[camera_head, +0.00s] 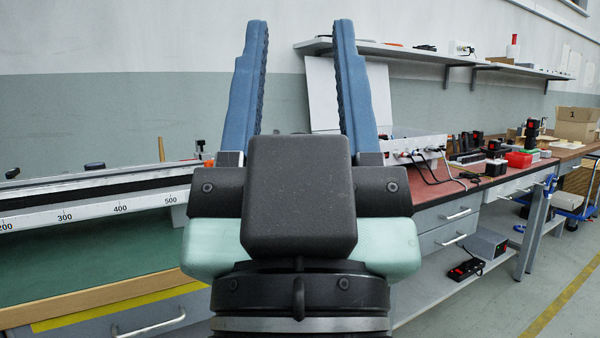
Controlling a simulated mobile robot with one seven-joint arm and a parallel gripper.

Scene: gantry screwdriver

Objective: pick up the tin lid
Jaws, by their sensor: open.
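My gripper (299,30) fills the middle of the head view, its two blue fingers pointing up and spread wide apart. Nothing is between the fingers; only the wall and a white panel show behind them. I cannot make out a tin lid anywhere in this view. Part of the bench behind my gripper is hidden by it.
A green-topped bench (100,256) with a measuring rail (95,211) stands at left. A red-topped workbench (440,189) at right carries a white box (412,142) with cables and several small devices. A wall shelf (430,55) hangs above. The floor (540,290) at lower right is partly clear.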

